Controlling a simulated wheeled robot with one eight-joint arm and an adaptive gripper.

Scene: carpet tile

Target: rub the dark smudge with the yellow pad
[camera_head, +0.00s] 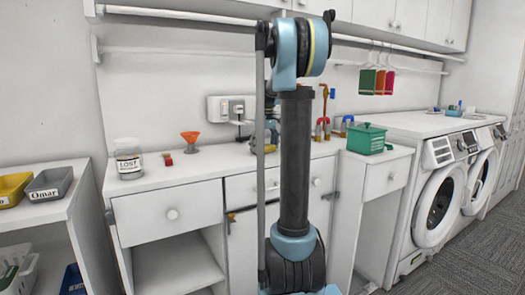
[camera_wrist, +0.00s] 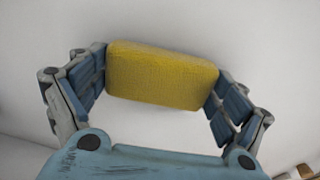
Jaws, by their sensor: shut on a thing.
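The yellow pad (camera_wrist: 161,76) is a rounded block in the wrist view. My gripper (camera_wrist: 160,82) is shut on it, with one blue-padded finger against each short end. A plain white surface lies behind the pad; I cannot tell whether the pad touches it.
On the white counter (camera_head: 210,165) stand a glass jar (camera_head: 129,160), an orange funnel (camera_head: 190,140) and a green box (camera_head: 367,139). Washing machines (camera_head: 437,207) stand at the right. A rail (camera_head: 190,15) runs below the upper cupboards. Open shelves with bins (camera_head: 49,184) are at the left.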

